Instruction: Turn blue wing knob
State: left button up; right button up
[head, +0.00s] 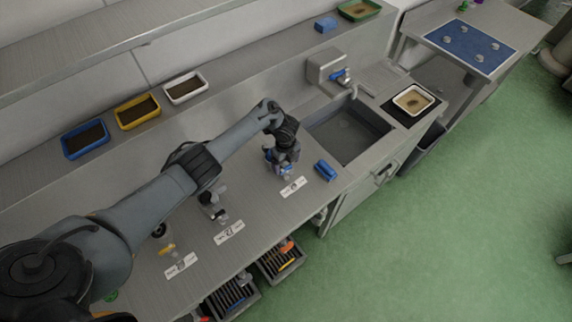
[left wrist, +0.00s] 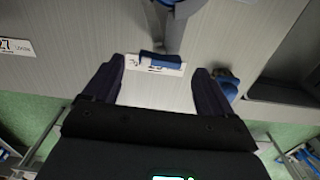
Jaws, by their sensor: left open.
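The blue wing knob (head: 286,176) is on a grey fitting on the counter, behind a white label plate (head: 293,187). In the left wrist view the blue knob (left wrist: 160,59) lies crosswise, just ahead of and between my fingertips, with a gap on both sides. My left gripper (head: 284,160) is open above the fitting and hides part of it in the head view. Both dark fingers of the gripper (left wrist: 159,68) show in the left wrist view, with nothing held between them. My right gripper is not in view.
A blue block (head: 325,170) lies close right of the fitting, before the sink (head: 347,132). To the left stand a dark-knobbed fitting (head: 211,204) and a yellow-knobbed one (head: 167,249). Blue (head: 72,151), yellow (head: 121,121) and white trays (head: 170,95) line the back ledge.

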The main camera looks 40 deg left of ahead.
aim_at(286, 168)
pick_arm(q)
notch_tip(286, 168, up, 8)
jog(key=p, duration=0.2)
jog(key=shift+f, duration=0.15)
dwell(0.4)
